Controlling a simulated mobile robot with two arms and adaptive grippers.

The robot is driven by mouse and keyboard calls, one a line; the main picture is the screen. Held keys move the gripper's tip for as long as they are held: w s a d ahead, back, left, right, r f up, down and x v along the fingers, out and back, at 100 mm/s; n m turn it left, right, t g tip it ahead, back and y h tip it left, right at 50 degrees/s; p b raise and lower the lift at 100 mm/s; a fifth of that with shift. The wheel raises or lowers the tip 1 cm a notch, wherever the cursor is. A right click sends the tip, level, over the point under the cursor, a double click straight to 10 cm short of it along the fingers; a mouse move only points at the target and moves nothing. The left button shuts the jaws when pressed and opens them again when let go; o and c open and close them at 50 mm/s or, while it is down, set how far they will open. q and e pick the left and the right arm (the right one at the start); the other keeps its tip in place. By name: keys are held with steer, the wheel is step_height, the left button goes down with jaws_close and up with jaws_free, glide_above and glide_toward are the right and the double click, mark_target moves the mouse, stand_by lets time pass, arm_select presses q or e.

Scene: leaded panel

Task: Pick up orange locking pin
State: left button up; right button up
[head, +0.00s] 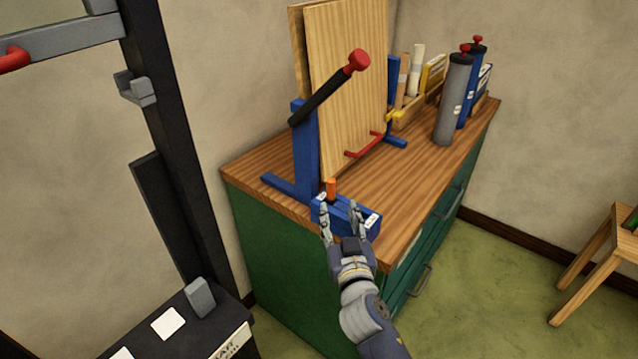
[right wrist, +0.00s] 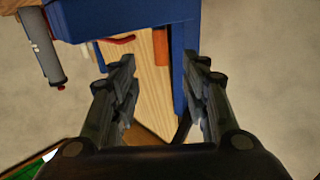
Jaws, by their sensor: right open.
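The orange locking pin (head: 331,188) stands upright at the blue block (head: 374,232) on the front corner of the wooden cabinet top. Its lower end is hidden. In the right wrist view the orange pin (right wrist: 161,48) shows between and beyond the fingertips, beside a blue upright. My right gripper (head: 340,208) is open at the near side of the blue block, and its fingers (right wrist: 162,66) are apart with nothing between them. I cannot tell if a finger touches the block. My left gripper is not in view.
A blue stand (head: 304,155) with a black red-knobbed lever (head: 325,92) holds tall wooden panels (head: 345,75) just behind the pin. Grey and blue cylinders (head: 455,100) stand farther back. The cabinet top (head: 415,165) is clear to the right. A dark frame (head: 175,130) stands at left.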

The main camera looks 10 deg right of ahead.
mark_target(332, 191)
steer(key=w, duration=0.3)
steer(key=w+p, duration=0.1)
steer(key=shift+w+d+r, duration=0.15)
steer(key=shift+w+r, duration=0.1)
steer(key=shift+r, duration=0.05)
steer(key=shift+w+d+f+p, duration=0.1)
steer(key=shift+w+d+f, duration=0.05)
steer(key=shift+w, duration=0.75)
steer(key=shift+w+d+f+p, duration=0.1)
steer(key=shift+w+f+p, duration=0.1)
steer(key=shift+w, duration=0.65)
steer(key=shift+w+d+f+p, duration=0.1)
steer(key=shift+w+d+f, duration=0.05)
steer(key=shift+w, duration=0.75)
steer(key=shift+w+f, duration=0.1)
steer(key=shift+w, duration=0.35)
jaws_close()
